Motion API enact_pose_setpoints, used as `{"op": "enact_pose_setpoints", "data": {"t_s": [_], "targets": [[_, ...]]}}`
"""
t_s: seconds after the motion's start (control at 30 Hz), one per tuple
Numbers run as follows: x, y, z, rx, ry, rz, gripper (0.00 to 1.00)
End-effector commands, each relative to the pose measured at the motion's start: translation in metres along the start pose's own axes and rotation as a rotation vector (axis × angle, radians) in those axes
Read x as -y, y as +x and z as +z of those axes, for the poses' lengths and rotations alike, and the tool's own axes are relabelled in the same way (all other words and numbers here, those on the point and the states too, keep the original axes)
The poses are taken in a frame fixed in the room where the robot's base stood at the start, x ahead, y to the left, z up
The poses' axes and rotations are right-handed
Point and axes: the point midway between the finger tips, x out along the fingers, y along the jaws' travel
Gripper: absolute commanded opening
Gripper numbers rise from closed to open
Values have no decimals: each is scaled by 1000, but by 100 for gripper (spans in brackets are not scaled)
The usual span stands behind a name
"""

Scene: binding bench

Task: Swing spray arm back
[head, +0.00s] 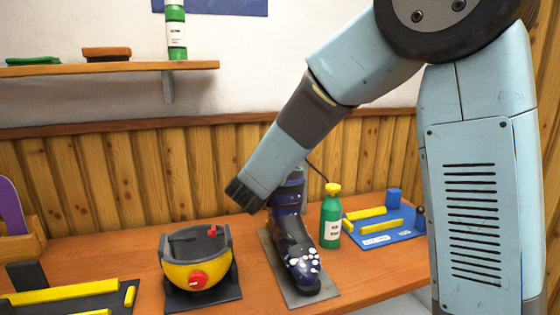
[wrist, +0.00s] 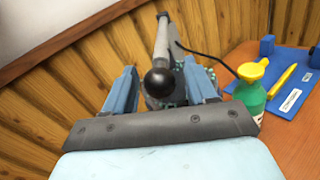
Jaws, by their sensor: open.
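In the wrist view the spray arm shows as a grey rod (wrist: 162,45) ending in a black ball knob (wrist: 160,82). My gripper (wrist: 162,80) is open, its two blue-grey fingers on either side of the knob with gaps on both sides. How deep the knob sits between the fingers I cannot tell. In the head view the end of my arm (head: 245,194) is above the bench, just left of a dark blue boot (head: 297,255) on a grey plate (head: 279,265). The rod and knob cannot be made out there, and my fingers are not clear.
A green bottle with a yellow cap (head: 331,220) stands right of the boot, before a blue tray (head: 385,238). A black mat with yellow bars (head: 65,292) lies far left. A wooden wall (head: 100,175) is behind.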

Motion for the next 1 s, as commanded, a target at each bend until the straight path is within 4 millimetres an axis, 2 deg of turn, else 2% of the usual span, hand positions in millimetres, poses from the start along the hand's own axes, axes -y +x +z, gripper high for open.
{"op": "enact_pose_setpoints", "data": {"t_s": [0.07, 0.63, 0.83, 0.87, 1.0], "targets": [[0, 0, 0, 0, 0, 0, 54], [0, 0, 0, 0, 0, 0, 0], [0, 0, 0, 0, 0, 0, 0], [8, 2, 2, 1, 0, -4, 0], [4, 3, 1, 2, 0, -11, 0]]}}
